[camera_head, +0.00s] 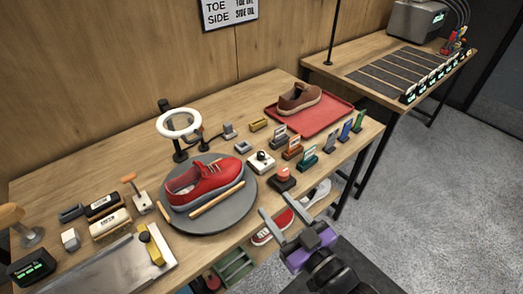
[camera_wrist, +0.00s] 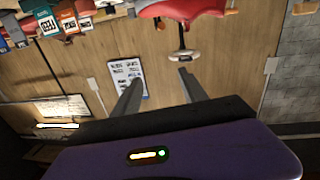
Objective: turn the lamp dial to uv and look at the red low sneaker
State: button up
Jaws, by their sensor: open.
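The red low sneaker (camera_head: 205,182) sits on a round grey turntable (camera_head: 240,207), between light wooden bars. Its red upper shows upside down at the top of the wrist view (camera_wrist: 180,9). A white ring lamp (camera_head: 180,123) on a dark stand is behind the turntable; it also shows in the wrist view (camera_wrist: 184,57). A small white box with a dark knob (camera_head: 262,161), perhaps the lamp dial, is right of the turntable; its setting is too small to read. My gripper (camera_head: 277,205) is open and empty, in front of the table's front edge, apart from the sneaker and the box.
A red push button (camera_head: 284,173) and several small labelled blocks (camera_head: 292,149) stand near the white box. A brown shoe (camera_head: 299,98) lies on a red tray (camera_head: 322,116) at the back right. Brushes and boxes crowd the left. More shoes (camera_head: 270,229) are below the tabletop.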

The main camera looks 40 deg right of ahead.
jog(key=w+d+m+g+h+p, duration=0.1)
jog(key=w+d, duration=0.3)
jog(key=w, duration=0.4)
jog(key=w+d+m+g+h+p, duration=0.1)
jog(key=w+d, duration=0.4)
jog(key=w, duration=0.4)
jog(key=m+g+y+p, duration=0.1)
jog(key=m+g+p, duration=0.15)
jog(key=g, duration=0.55)
send_over(261, 154)
jog(key=w, duration=0.2)
jog(key=s+a+f+g+y, duration=0.1)
jog(key=s+f+g, duration=0.3)
jog(key=s+f, duration=0.15)
jog(key=shift+w+a+x, duration=0.1)
jog(key=shift+w+x, duration=0.05)
jog(key=shift+x, duration=1.1)
jog(key=shift+w+a+x, duration=0.1)
jog(key=shift+x, duration=1.2)
jog(key=shift+w+a+x, duration=0.15)
jog(key=shift+x, duration=1.1)
grip_shut()
